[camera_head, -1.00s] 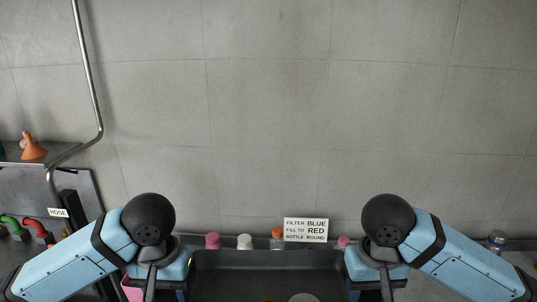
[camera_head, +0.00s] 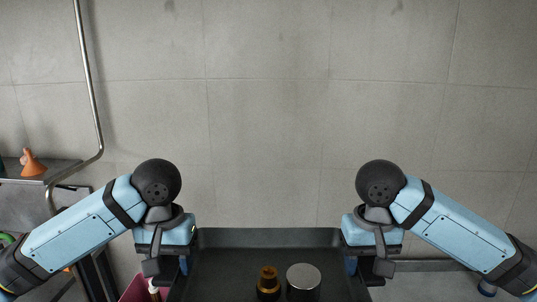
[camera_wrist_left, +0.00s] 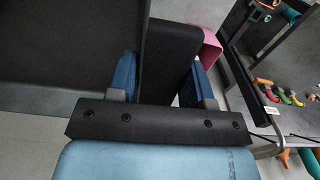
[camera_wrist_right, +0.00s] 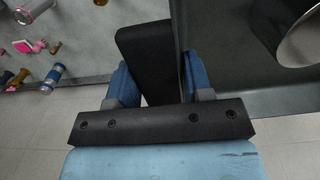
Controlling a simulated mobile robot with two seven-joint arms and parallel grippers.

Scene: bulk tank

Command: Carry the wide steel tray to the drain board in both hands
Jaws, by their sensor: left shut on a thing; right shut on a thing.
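The wide tray (camera_head: 215,265) shows dark grey in the head view, spanning between my two grippers, its near part cut off by the lower edge. My left gripper (camera_head: 170,268) is shut on the black handle (camera_wrist_left: 167,60) at its left end, a blue finger on each side. My right gripper (camera_head: 367,268) is shut on the black handle (camera_wrist_right: 146,62) at its right end. An amber bottle (camera_head: 268,282) and a round steel-topped vessel (camera_head: 303,277) stand in the tray. I cannot make out the drain board.
A pink bin (camera_head: 137,289) is below my left gripper. A shelf with an orange funnel (camera_head: 32,163) is at the left. Coloured hoses (camera_wrist_left: 280,95) show in the left wrist view. Several small bottles (camera_wrist_right: 50,78) stand on the surface right of the tray.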

